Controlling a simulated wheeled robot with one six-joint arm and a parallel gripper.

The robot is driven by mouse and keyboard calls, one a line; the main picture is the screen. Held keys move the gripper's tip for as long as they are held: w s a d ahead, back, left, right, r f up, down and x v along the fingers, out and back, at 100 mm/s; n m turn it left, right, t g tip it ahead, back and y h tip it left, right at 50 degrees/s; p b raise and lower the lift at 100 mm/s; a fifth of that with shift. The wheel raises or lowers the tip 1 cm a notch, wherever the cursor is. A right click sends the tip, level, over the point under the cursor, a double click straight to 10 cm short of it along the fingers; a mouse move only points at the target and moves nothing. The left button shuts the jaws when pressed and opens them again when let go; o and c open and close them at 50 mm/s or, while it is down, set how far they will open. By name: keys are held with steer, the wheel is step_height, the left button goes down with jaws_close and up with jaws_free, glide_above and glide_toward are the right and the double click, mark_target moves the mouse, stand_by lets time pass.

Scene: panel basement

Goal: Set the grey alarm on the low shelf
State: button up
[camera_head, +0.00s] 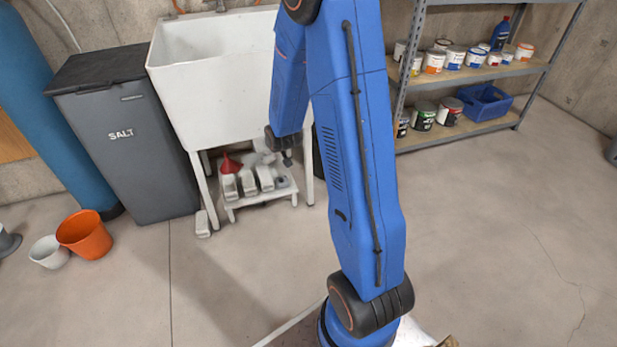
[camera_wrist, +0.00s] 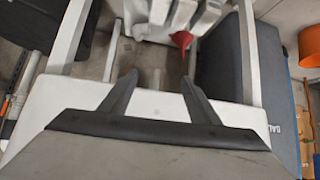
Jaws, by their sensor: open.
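The low shelf (camera_head: 262,199) is a small white stand on the floor under the sink. Several pale grey-white upright units (camera_head: 247,183) stand on it, beside a red funnel (camera_head: 230,164). A similar pale unit (camera_head: 202,224) is on the floor at the shelf's left. I cannot tell which of these, if any, is the grey alarm. My gripper (camera_head: 287,161) hangs in front of the sink, above the shelf's right part. In the wrist view its two fingers (camera_wrist: 157,92) are spread with nothing between them; the funnel (camera_wrist: 182,39) and pale units (camera_wrist: 183,12) lie beyond the fingertips.
The white sink (camera_head: 205,75) on legs stands over the low shelf. A grey salt bin (camera_head: 130,140) stands left of it, with orange (camera_head: 84,234) and white (camera_head: 49,252) buckets before it. A metal rack (camera_head: 470,128) holds paint cans at right. Floor at right is clear.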

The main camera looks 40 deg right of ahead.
steer(key=s+a+r+g+y, duration=0.1)
steer(key=s+a+r, duration=0.2)
steer(key=s+r, duration=0.5)
steer(key=s+a+r+g, duration=0.1)
steer(key=s+a+r, duration=0.3)
steer(key=s+r, duration=0.4)
steer(key=s+a+r+n+g, duration=0.1)
steer(key=s+a+r, duration=0.1)
steer(key=s, duration=1.1)
steer(key=s+a+r+g, duration=0.1)
steer(key=s+r, duration=0.4)
steer(key=s, duration=0.8)
steer(key=shift+s+a+n+g+y, duration=0.25)
steer(key=shift+a+n+g+y, duration=0.05)
steer(key=shift+a+n+g, duration=0.1)
